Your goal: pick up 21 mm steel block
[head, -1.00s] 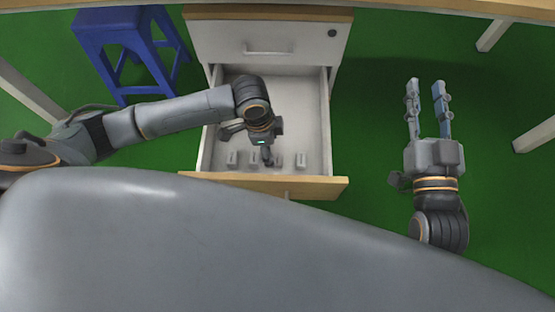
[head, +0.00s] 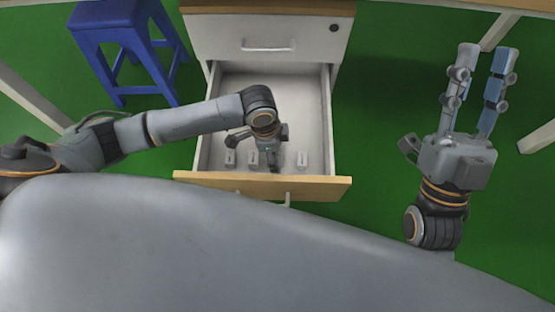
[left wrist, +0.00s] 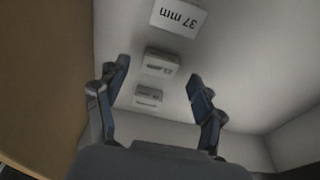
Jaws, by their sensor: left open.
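Several small light-grey blocks stand in a row in the open drawer, among them one at the left (head: 230,158), one beside it (head: 253,159) and one at the right (head: 302,160). My left gripper (head: 273,168) points down over the row and hides part of it. In the left wrist view it is open (left wrist: 158,72), with nothing held. A labelled block (left wrist: 160,63) and a farther block (left wrist: 148,97) appear between its fingers; I cannot read their labels surely, so cannot tell which is 21 mm. A block marked 37 mm (left wrist: 178,17) is at the top. My right gripper (head: 486,54) is open and empty.
The white drawer (head: 328,120) has a wooden front edge (head: 325,187) close to the blocks, and side walls around them. The drawer floor behind the row is clear. A blue stool (head: 120,40) stands at the left.

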